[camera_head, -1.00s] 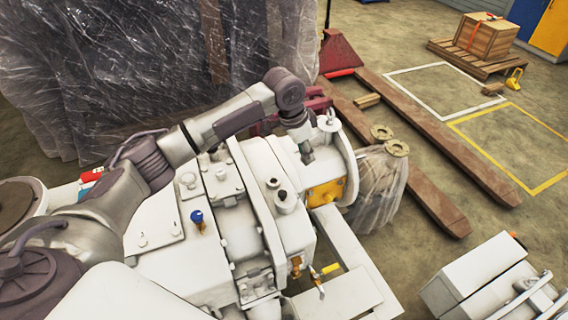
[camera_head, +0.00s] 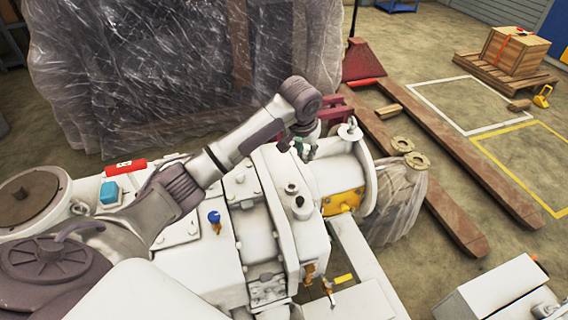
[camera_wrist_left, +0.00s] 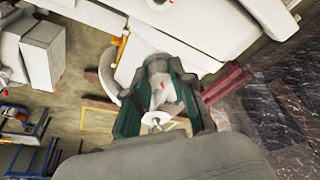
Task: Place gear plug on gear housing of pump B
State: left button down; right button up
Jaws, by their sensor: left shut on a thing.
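The white pump (camera_head: 300,235) lies across the middle of the head view. Its right-hand end is a rounded white housing with a yellow plate (camera_head: 343,201) and a wide flange; I cannot tell whether this is the gear housing of pump B. My left gripper (camera_head: 304,150) hangs over the upper back side of this end. In the left wrist view, its green-padded fingers (camera_wrist_left: 160,105) are shut on a small pale piece with a red mark, likely the gear plug (camera_wrist_left: 160,92). The fingers mostly hide it in the head view. My right gripper is not in view.
A plastic-wrapped load (camera_head: 180,75) stands behind my arm. A red pallet jack (camera_head: 364,64) and a wooden crate (camera_head: 516,50) are farther back.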

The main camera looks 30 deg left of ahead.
pick_arm(q)
jog(key=a+f, duration=0.1)
jog(key=a, duration=0.1)
jog(key=a+f, duration=0.2)
jog(key=a+f+p, duration=0.1)
jog(key=a, duration=0.2)
jog(key=shift+w+a+f, duration=0.1)
jog(key=shift+w+f, duration=0.05)
jog(key=shift+f+p, duration=0.4)
jog(key=shift+f, duration=1.65)
jog(key=c, duration=1)
grip_release()
jog(key=shift+f, duration=0.15)
jog(key=v, duration=1.2)
jog(key=shift+r+b, duration=0.2)
jog(key=shift+b, duration=0.2)
